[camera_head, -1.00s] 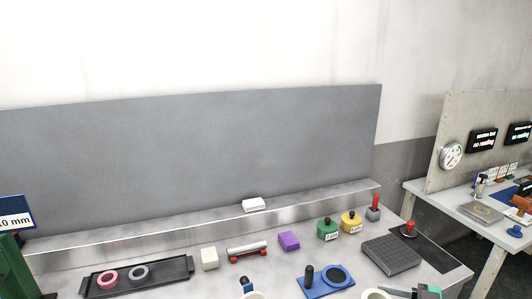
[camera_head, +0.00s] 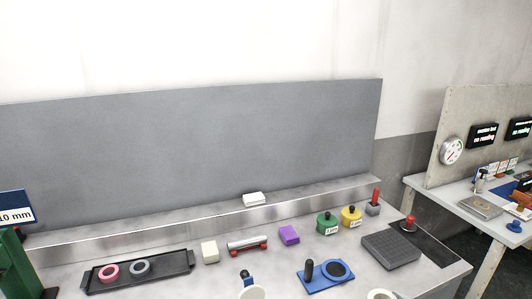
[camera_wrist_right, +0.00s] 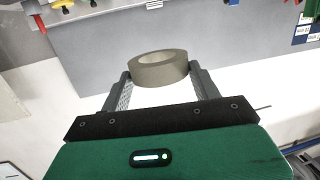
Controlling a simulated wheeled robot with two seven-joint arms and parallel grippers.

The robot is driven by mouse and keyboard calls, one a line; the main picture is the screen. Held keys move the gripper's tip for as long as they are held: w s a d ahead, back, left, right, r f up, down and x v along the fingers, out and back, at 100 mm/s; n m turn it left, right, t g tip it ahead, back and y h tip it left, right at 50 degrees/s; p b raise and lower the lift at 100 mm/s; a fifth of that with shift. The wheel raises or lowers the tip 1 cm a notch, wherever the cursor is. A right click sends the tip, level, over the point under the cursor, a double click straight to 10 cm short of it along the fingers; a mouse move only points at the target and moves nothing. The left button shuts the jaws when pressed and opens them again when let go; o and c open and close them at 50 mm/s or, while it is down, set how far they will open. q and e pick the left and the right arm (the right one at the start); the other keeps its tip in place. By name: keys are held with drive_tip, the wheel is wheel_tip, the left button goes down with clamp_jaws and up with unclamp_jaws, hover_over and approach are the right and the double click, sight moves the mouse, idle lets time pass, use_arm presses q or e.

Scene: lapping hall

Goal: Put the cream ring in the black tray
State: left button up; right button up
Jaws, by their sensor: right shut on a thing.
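The cream ring (camera_wrist_right: 160,70) is between the two fingers of my right gripper (camera_wrist_right: 161,83) in the right wrist view. The gripper is shut on it, with one finger on each side and the ring's hole showing. A pale ring (camera_head: 381,294), seemingly the same one, shows at the bottom edge of the head view, partly cut off; the fingers do not show there. The black tray (camera_head: 185,264) lies at the left of the bench, holding a pink ring (camera_head: 108,273) and a grey ring (camera_head: 140,267), with bare room at its right. My left gripper is not in view.
Right of the tray stand a cream block (camera_head: 210,251), a roller (camera_head: 247,244) and a purple block (camera_head: 289,235). A blue plate (camera_head: 322,281), green (camera_head: 327,222) and yellow (camera_head: 351,217) weights and a dark grey block (camera_head: 391,250) stand farther right. A low ledge runs behind.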

drive_tip(key=s+d+f+m+t+h, duration=0.1)
drive_tip(key=s+d+f+m+h, duration=0.2)
drive_tip(key=f, duration=0.2)
drive_tip(key=a+m+t+h, duration=0.1)
drive_tip(key=a+h, duration=0.3)
drive_tip(key=a, duration=0.4)
drive_tip(key=shift+s+a+f+m+h, duration=0.25)
drive_tip(key=shift+s+a+m, duration=0.2)
drive_tip(key=shift+m, duration=0.35)
drive_tip(key=shift+d, duration=0.1)
